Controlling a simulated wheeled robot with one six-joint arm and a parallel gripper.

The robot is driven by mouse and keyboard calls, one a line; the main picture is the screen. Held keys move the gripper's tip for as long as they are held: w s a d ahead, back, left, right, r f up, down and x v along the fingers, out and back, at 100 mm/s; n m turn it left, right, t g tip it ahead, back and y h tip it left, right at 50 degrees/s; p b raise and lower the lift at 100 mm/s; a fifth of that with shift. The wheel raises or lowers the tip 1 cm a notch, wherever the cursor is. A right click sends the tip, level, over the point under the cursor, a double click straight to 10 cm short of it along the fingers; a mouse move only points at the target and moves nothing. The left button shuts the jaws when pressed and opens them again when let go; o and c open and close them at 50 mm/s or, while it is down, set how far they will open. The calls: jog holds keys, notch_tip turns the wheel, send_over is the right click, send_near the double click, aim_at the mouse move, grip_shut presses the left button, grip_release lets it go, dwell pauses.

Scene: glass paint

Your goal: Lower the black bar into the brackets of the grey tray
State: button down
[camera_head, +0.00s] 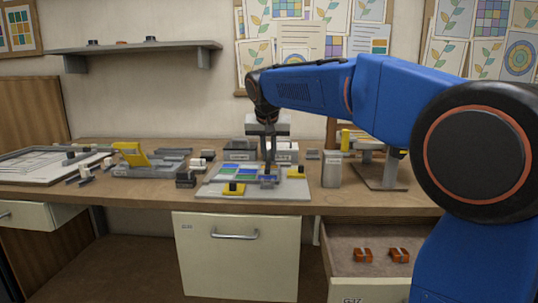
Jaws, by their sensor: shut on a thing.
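My gripper (269,176) points straight down over a light grey flat tray (210,191) at the middle of the bench. It is shut on a small dark blue-grey piece low over the tray's right half; whether this is the black bar, and whether it touches the tray, I cannot tell. Blue and green glass panes (236,172) lie on the tray. A yellow block with a black top (234,188) sits at its front, and another yellow block (297,172) at its right. The brackets are too small to make out.
A dark block (186,179) stands left of the tray and a grey metal box (332,169) right of it. A grey fixture with a yellow handle (131,153) is further left. An open drawer (345,262) holds two orange pieces, below right.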

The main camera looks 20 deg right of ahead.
aim_at(269, 160)
jog(key=shift+f, duration=1.15)
dwell(1.5)
jog(key=shift+f, duration=0.55)
jog(key=c, duration=1.7)
grip_release()
jog(key=shift+f, duration=0.1)
jog(key=shift+r, duration=3.55)
